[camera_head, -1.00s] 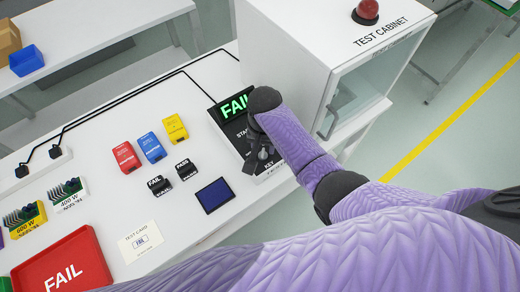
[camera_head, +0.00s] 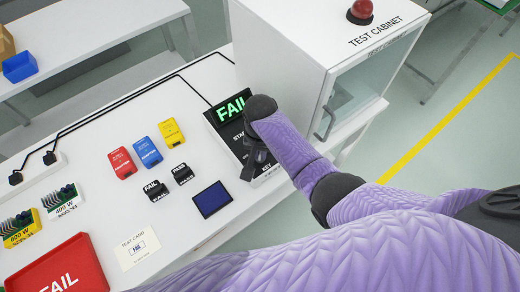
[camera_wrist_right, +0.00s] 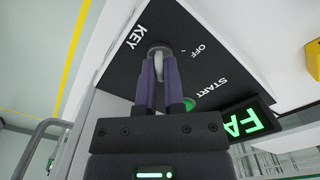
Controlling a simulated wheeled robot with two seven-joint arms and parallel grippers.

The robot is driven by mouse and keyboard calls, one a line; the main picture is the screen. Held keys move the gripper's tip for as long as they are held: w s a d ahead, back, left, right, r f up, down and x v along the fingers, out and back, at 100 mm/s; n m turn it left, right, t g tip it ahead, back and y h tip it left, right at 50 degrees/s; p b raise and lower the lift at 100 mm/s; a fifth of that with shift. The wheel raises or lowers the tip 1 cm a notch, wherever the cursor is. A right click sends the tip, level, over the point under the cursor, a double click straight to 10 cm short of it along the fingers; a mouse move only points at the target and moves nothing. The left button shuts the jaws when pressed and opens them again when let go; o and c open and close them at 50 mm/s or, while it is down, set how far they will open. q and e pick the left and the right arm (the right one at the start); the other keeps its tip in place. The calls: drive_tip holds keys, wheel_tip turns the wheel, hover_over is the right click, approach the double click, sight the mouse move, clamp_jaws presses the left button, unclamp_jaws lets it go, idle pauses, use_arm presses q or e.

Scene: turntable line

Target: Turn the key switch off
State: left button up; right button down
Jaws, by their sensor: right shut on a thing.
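The key switch (camera_wrist_right: 160,48) is a round metal lock on a dark panel (camera_wrist_right: 212,65) marked KEY, OFF and START. My right gripper (camera_wrist_right: 159,62) is shut on the grey key at the lock, one finger on each side. In the head view my right gripper (camera_head: 253,165) is over the near end of the panel and hides the key. The panel display (camera_head: 233,108) is lit green and reads FAIL. A green START button (camera_wrist_right: 189,103) shows partly beside a finger. The key's exact angle is hard to tell. My left gripper is not in view.
The white test cabinet (camera_head: 300,62) with a red dome lamp stands close beside my right arm. Red, blue and yellow blocks, black PASS and FAIL stamps, a blue pad (camera_head: 212,199), a test card (camera_head: 137,247) and a red FAIL tray (camera_head: 90,262) lie to the left.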

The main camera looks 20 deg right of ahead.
drive_tip(key=n+p, duration=0.2)
drive_tip(key=n, duration=0.1)
drive_tip(key=shift+r+n, duration=0.15)
drive_tip(key=shift+n, duration=0.15)
drive_tip(key=n+p, duration=0.1)
drive_tip(key=n, duration=0.2)
drive_tip(key=shift+n, duration=0.3)
drive_tip(key=n+p, duration=0.1)
drive_tip(key=n, duration=0.3)
drive_tip(key=shift+n, duration=0.3)
drive_tip(key=n, duration=0.3)
drive_tip(key=shift+p, duration=0.3)
drive_tip(key=shift+n, duration=0.9)
